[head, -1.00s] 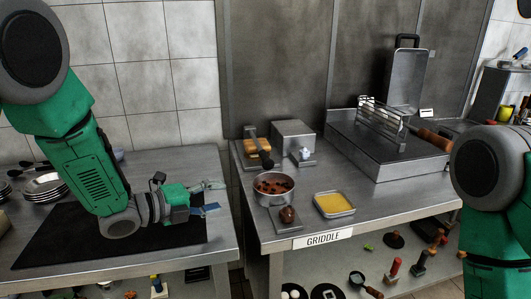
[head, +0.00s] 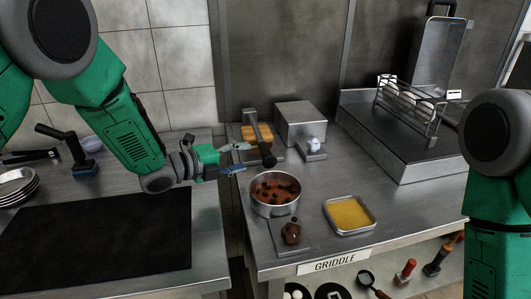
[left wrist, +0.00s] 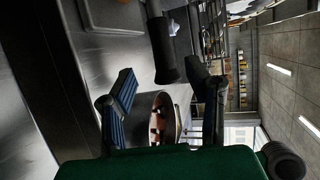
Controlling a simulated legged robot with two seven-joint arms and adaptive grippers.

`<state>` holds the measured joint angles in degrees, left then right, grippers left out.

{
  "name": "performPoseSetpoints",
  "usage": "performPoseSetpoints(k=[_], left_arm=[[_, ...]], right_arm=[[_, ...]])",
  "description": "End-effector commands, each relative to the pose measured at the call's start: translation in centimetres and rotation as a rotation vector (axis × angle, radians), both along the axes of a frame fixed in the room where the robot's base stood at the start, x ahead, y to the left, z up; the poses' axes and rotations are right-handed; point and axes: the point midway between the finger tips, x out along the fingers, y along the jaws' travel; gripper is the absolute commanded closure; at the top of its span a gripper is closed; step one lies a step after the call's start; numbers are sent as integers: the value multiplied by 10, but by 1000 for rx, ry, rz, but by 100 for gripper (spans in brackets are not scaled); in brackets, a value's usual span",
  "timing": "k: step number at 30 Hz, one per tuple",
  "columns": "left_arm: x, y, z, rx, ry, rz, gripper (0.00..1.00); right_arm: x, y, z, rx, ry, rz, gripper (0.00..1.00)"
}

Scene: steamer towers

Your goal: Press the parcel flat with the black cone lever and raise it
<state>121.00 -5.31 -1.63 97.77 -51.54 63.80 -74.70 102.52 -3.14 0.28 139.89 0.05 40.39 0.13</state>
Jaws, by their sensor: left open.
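The parcel (head: 256,137) is an orange-brown block in a small metal press at the back left of the right counter. A metal lever slants across it and ends in a black cone (head: 267,157), angled forward and down. My left gripper (head: 240,158) is open and empty, just left of the cone, fingers pointing toward it. In the left wrist view the black cone (left wrist: 165,58) shows between the spread fingers (left wrist: 163,78), apart from both as far as I can tell. My right arm shows at the right edge; its gripper is out of view.
A pot of red stew (head: 276,193) stands just in front of the cone. A yellow-filled tray (head: 350,214), a brown-knobbed plate (head: 291,233) and a metal box (head: 300,122) stand nearby. A wire basket (head: 407,105) is on the griddle. The black mat (head: 100,240) is clear.

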Motion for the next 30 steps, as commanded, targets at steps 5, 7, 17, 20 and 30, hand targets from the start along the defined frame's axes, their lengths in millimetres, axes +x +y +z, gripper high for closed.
performPoseSetpoints(k=[5,7,17,20,30], left_arm=[[24,-29,-10,0,-2,-3,56],[32,-38,-12,0,-2,-2,56],[51,-58,-19,-2,-1,0,56],[51,-59,-19,-1,-1,1,56],[51,-59,-19,0,0,0,100]], right_arm=[[0,0,-2,0,-1,0,60],[0,0,-3,0,-1,0,60],[0,0,-4,0,-1,0,60],[0,0,-4,0,-1,0,60],[0,0,-4,0,-1,0,60]])
